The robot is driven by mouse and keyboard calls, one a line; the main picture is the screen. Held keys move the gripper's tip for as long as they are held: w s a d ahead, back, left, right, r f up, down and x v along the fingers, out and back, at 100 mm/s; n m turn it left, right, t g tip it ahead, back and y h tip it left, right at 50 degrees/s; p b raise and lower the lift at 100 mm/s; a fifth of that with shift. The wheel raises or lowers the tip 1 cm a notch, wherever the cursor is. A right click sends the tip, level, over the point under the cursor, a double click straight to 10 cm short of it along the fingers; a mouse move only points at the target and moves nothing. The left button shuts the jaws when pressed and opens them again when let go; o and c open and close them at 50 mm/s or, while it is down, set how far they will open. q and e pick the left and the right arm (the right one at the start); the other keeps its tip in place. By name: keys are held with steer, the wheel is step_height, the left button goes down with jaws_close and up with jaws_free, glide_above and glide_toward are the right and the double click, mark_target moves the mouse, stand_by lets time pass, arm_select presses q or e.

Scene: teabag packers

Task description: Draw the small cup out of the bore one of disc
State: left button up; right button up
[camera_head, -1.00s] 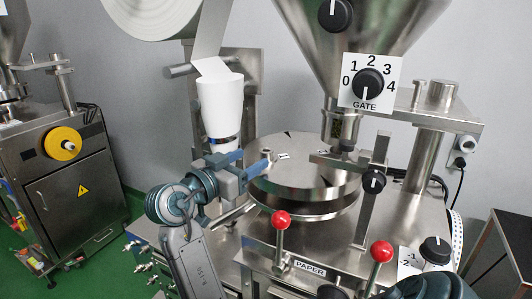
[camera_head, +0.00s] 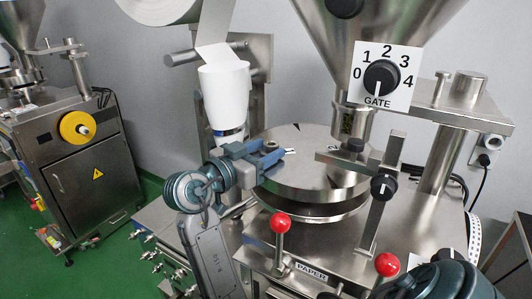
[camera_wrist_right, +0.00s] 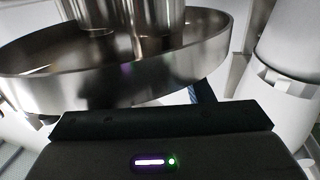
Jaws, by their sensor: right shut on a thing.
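The disc (camera_head: 310,178) is a round steel turntable at the centre of the head view. A small white label (camera_head: 290,151) with a dark mark lies on its top by the left edge. Only a little of the cup shows between the blue-grey fingers. Bore one is hidden by them, so I cannot tell how deep the cup sits. In the right wrist view the steel rim is close, and the fingertips and cup are out of sight.
A bracket (camera_head: 340,160) crosses the disc's right side. Red-knobbed levers (camera_head: 281,223) stand in front.

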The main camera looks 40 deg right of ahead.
mark_target(263, 154)
steer(key=shift+r, duration=0.6)
step_height(263, 154, up, 8)
steer(key=shift+f+b, duration=0.2)
steer(key=shift+b, duration=0.95)
arm_select(q)
step_height(263, 154, down, 3)
steer(key=shift+w+d+r, duration=0.15)
arm_select(e)
steer(key=shift+r, duration=0.5)
